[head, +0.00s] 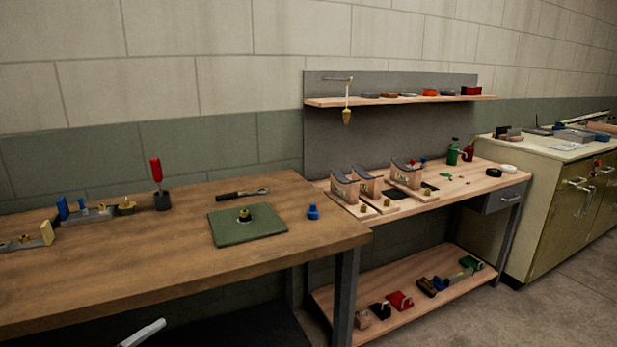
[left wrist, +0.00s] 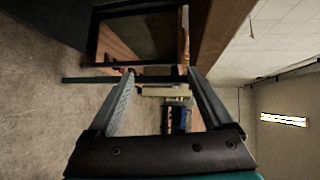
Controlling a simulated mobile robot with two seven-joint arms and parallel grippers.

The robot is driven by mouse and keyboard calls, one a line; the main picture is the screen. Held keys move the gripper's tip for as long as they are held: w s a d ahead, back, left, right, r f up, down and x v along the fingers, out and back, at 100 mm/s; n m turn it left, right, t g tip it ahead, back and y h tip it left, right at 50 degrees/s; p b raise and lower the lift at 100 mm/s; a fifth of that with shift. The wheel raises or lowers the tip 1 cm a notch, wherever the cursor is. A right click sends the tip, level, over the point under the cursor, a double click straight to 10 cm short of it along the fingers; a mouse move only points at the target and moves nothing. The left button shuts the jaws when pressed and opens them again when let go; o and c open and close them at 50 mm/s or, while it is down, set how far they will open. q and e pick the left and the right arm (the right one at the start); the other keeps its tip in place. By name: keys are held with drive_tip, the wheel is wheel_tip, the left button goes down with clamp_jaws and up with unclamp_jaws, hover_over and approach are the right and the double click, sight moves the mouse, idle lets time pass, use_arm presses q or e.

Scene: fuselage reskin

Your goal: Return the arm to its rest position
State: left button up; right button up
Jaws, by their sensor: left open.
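My left gripper (left wrist: 161,76) shows in the left wrist view with its two grey fingers wide apart and nothing between them. That view is turned on its side, and the gripper appears to be in free air away from the bench edge. In the head view no gripper is seen; only a pale rod-like piece (head: 142,333) shows at the bottom edge, and I cannot tell for certain whether it is part of my arm. My right gripper is in neither view.
A second bench (head: 470,187) with lower shelf (head: 335,300) and a cabinet (head: 555,215) stand right. The floor (head: 570,300) at right is clear.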

use_arm(q)
drive_tip(key=s+f+n+g+y, duration=0.25)
drive_tip(key=s+f+n, duration=0.4)
drive_tip(key=f, duration=0.45)
drive_tip(key=s+f+n+g+y, duration=0.2)
drive_tip(key=s+f+n+y, duration=0.2)
drive_tip(key=s+f+n, duration=0.55)
drive_tip(key=s+d+f+n+g, duration=0.1)
drive_tip(key=s+d+f+g, duration=0.1)
drive_tip(key=s+f, duration=0.3)
drive_tip(key=s+d+f+n+g, duration=0.2)
drive_tip(key=s+d+f+g, duration=0.1)
drive_tip(key=s, duration=0.9)
drive_tip(key=s+d+f+n+g, duration=0.1)
drive_tip(key=s+d+f, duration=0.3)
drive_tip(key=s+f, duration=0.4)
drive_tip(key=shift+s+n+g+y, duration=0.4)
drive_tip(key=shift+s+g, duration=0.1)
drive_tip(key=shift+g, duration=0.35)
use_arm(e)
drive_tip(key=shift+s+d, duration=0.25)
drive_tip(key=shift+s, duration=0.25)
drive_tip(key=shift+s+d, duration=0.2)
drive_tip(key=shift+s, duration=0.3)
